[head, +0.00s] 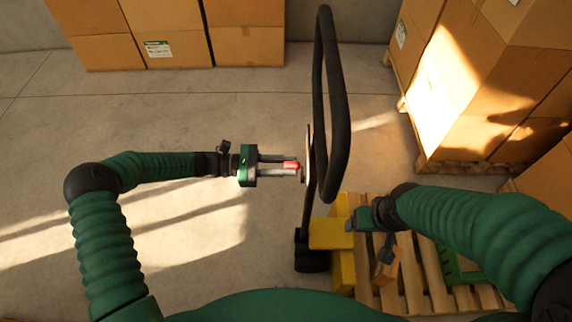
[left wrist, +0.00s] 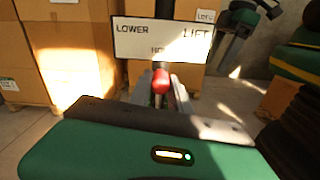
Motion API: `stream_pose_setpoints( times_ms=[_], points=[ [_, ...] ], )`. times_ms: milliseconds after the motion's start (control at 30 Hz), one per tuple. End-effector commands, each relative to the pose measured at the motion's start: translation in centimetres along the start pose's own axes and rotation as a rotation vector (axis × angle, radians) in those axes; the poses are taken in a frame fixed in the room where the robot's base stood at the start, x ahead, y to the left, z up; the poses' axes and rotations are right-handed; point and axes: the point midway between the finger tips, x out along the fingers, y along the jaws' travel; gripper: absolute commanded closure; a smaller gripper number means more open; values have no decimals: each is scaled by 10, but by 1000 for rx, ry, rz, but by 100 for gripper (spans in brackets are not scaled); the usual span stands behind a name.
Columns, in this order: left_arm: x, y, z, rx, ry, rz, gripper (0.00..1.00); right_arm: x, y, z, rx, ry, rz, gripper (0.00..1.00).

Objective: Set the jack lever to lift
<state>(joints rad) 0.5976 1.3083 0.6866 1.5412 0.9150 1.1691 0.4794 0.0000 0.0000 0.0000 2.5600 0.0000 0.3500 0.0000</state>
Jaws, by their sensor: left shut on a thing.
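The pallet jack has a tall black loop handle (head: 333,100) and a yellow body (head: 328,234). Its red-knobbed lever (head: 291,165) shows between the fingers of my left gripper (head: 290,166), which is shut on it. In the left wrist view the red knob (left wrist: 161,80) sits between the fingers, below the middle of a white plate (left wrist: 150,42). The plate reads LOWER on the left and LIFT on the right, with a partly hidden word starting HO between them. My right gripper (head: 357,222) is beside the yellow body; its fingers are unclear.
A wooden pallet (head: 436,285) lies at the lower right, partly under my right arm. Stacked cartons (head: 470,90) stand on a pallet at the right, and more cartons (head: 165,35) line the back wall. The concrete floor (head: 200,110) at the left is clear.

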Motion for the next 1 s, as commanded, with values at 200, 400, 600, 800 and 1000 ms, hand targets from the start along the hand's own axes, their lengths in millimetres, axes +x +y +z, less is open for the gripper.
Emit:
stream_pose_setpoints(
  times_ms=[200, 400, 600, 800, 1000],
  points=[
    [1, -1, 0, 0, -1, -3, 100, 0, 0, 0, 0, 0, 0, 22],
    [1, -2, 0, 11, -1, -3, 100, -1, 0, 0, 0, 0, 0, 22],
    [1, -6, 2, 76, -2, -2, 100, -4, 0, -1, 0, 0, 0, 22],
    [2, -16, 2, 208, -1, -3, 100, -8, 0, -2, 0, 0, 0, 22],
    [2, -27, 0, 372, 0, -3, 100, -10, 0, -2, 0, 0, 0, 22]
  ],
)
